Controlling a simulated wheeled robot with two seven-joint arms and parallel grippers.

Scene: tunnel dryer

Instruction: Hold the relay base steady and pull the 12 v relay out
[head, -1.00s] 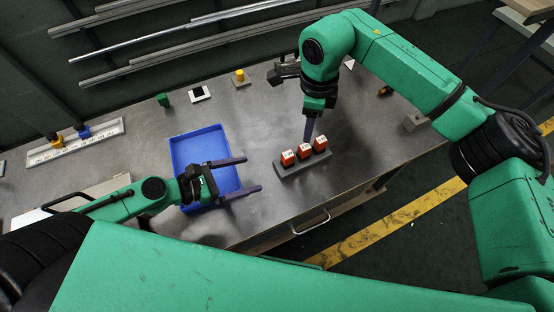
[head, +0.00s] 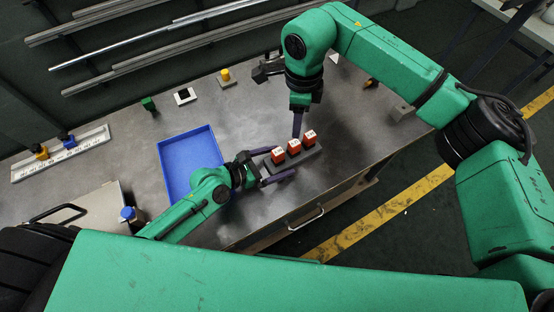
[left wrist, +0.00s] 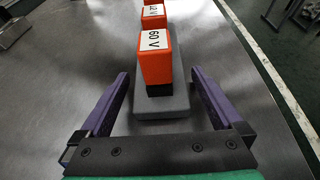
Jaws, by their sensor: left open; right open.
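The dark grey relay base (head: 306,162) lies on the metal bench with three orange relays in a row on it.
An empty blue tray (head: 178,165) lies left of the base, beside my left arm.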

